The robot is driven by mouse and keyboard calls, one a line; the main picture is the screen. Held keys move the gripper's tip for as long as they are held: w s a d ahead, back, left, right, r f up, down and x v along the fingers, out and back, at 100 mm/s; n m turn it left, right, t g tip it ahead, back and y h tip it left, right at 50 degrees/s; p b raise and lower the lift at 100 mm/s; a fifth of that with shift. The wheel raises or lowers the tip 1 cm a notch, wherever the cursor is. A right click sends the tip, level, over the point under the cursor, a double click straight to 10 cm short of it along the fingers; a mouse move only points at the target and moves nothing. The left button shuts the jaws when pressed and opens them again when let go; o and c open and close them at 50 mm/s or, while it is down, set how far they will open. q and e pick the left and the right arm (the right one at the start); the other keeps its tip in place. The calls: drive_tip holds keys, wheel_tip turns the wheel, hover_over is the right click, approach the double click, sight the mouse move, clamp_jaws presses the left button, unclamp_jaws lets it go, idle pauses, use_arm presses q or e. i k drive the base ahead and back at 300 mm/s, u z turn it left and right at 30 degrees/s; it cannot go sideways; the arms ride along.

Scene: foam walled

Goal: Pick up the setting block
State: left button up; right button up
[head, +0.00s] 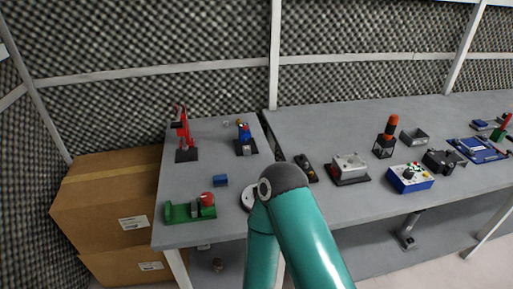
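A small blue block (220,181) lies on the left grey table in the head view, behind a green fixture with a red knob. It is the thing that looks most like the setting block, but I cannot be sure. Nothing touches it. A teal arm of mine rises from the bottom middle, and its dark joint covers part of the tables just right of the block. Neither of my grippers shows in this view.
The green fixture (180,213) stands near the left table's (175,165) front edge. A red upright device (184,138) stands at the back. Brown cartons (105,200) are stacked left. The right table (320,128) holds several devices, including a blue control box (408,183).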

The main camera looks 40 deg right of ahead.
sight(247, 150)
drive_tip(key=z, duration=0.1)
drive_tip(key=k, duration=1.2)
drive_tip(key=z, duration=0.25)
drive_tip(key=i, duration=1)
drive_tip(key=z, duration=0.1)
